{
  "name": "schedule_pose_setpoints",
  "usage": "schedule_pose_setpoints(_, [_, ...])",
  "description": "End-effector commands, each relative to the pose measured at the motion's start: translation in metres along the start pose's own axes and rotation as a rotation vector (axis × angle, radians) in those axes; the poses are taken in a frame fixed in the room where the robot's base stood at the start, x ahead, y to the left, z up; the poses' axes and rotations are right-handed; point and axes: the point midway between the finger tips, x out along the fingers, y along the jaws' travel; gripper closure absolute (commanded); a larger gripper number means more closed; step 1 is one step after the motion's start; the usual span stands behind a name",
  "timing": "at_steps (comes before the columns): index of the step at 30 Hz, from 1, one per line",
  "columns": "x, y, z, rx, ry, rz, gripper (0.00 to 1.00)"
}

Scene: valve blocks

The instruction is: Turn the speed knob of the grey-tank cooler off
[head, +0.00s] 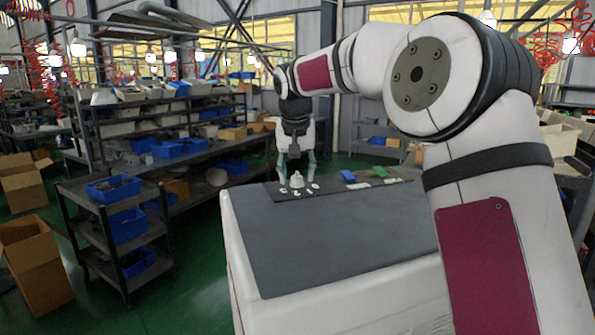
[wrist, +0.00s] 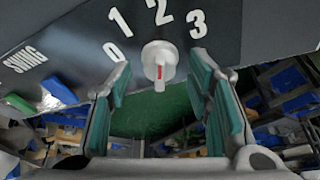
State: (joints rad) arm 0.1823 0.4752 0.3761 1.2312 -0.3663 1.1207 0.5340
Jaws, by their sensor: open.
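The speed knob (wrist: 159,56) is white with a short red mark on its raised grip, and the digits 0, 1, 2 and 3 arc around it. The red mark runs nearly upright in the wrist view, roughly in line with the 2. The knob also shows as a small white shape (head: 296,181) on the dark panel top of the cooler (head: 325,235) in the head view. My gripper (head: 297,166) is open above the knob, with one teal finger on each side. In the wrist view the fingers (wrist: 160,85) stand apart from it. The cooler's tank is not identifiable.
A blue button (wrist: 60,89) and a green button (wrist: 16,104) sit left of the knob in the wrist view, beside the SWING label. A shelf cart (head: 120,235) with blue bins stands left of the cooler, with green floor between.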

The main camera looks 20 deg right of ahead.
Motion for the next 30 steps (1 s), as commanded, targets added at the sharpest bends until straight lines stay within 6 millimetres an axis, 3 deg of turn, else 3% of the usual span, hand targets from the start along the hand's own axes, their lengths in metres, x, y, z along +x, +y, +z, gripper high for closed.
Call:
schedule_pose_setpoints(9, [0.0029, 0.0002, 0.0000, 0.000, 0.000, 0.001, 0.54])
schedule_pose_setpoints(11, [0.0029, 0.0002, 0.0000, 0.000, 0.000, 0.001, 0.65])
schedule_pose_setpoints(15, [0.0028, 0.0001, 0.0000, 0.000, 0.000, 0.001, 0.97])
schedule_pose_setpoints(16, [0.0028, 0.0001, 0.0000, 0.000, 0.000, 0.001, 1.00])
schedule_pose_setpoints(30, [0.0047, -0.0020, -0.0012, 0.084, 0.002, 0.037, 1.00])
